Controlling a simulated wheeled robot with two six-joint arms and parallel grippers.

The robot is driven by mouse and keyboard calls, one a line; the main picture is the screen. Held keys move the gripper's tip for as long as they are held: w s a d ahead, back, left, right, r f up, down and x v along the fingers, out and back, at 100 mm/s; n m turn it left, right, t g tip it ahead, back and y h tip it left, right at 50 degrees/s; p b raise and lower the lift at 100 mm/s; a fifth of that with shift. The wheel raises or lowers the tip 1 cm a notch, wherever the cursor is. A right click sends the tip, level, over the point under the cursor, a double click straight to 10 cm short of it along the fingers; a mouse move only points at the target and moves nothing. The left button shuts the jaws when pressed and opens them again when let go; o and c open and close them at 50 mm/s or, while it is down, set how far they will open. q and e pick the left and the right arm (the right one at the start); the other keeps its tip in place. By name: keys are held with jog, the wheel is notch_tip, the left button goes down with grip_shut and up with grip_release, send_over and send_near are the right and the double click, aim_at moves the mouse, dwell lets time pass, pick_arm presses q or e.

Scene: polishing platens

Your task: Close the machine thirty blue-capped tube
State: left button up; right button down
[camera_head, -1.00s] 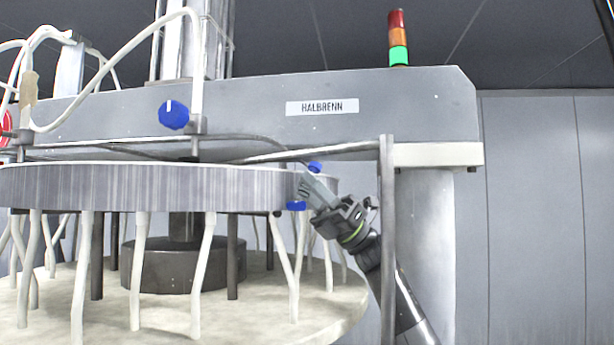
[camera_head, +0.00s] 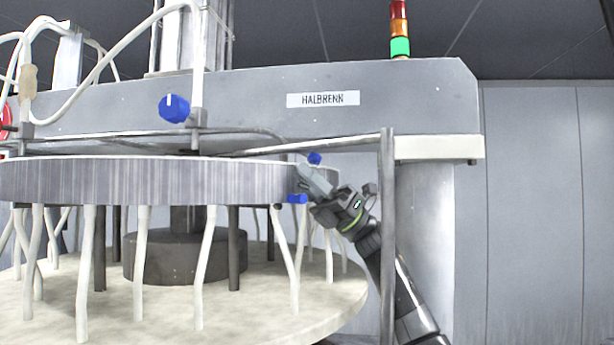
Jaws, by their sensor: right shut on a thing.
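My right gripper (camera_head: 312,182) comes in from the lower right and is at the right end of the grey ring (camera_head: 150,183). It is shut on a blue cap, whose blue shows on both sides of the fingers: an upper bit (camera_head: 315,158) and a lower bit (camera_head: 297,198). The fingers hide the middle of the cap, and I cannot see the tube under it. My left gripper is not in view.
A grey post (camera_head: 387,240) stands just right of my right gripper, with the arm passing behind it. Pale hoses hang under the ring over a round cream platen (camera_head: 260,300). The grey machine beam (camera_head: 420,105) bears a HALBRENN label (camera_head: 323,99) and a light stack (camera_head: 400,46) lit green.

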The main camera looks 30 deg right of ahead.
jog(key=n+g+h+p, duration=0.1)
jog(key=r+n+g+h+p, duration=0.1)
jog(key=p, duration=0.1)
jog(key=shift+s+a, duration=0.15)
jog(key=shift+a, duration=0.25)
jog(key=shift+s+a+n+g+h+p, duration=0.1)
jog(key=shift+a+n+g+h+p, duration=0.2)
jog(key=shift+n+h+p, duration=0.45)
jog(key=shift+s+a+f+n+g+h+p, duration=0.1)
jog(key=shift+a+f+n+g+h+p, duration=0.1)
jog(key=shift+a+n+g+h+p, duration=0.3)
jog(key=shift+d+h, duration=0.15)
jog(key=shift+h, duration=0.1)
jog(key=c, duration=1.6)
grip_release()
jog(key=shift+o, duration=0.2)
jog(key=shift+f, duration=0.1)
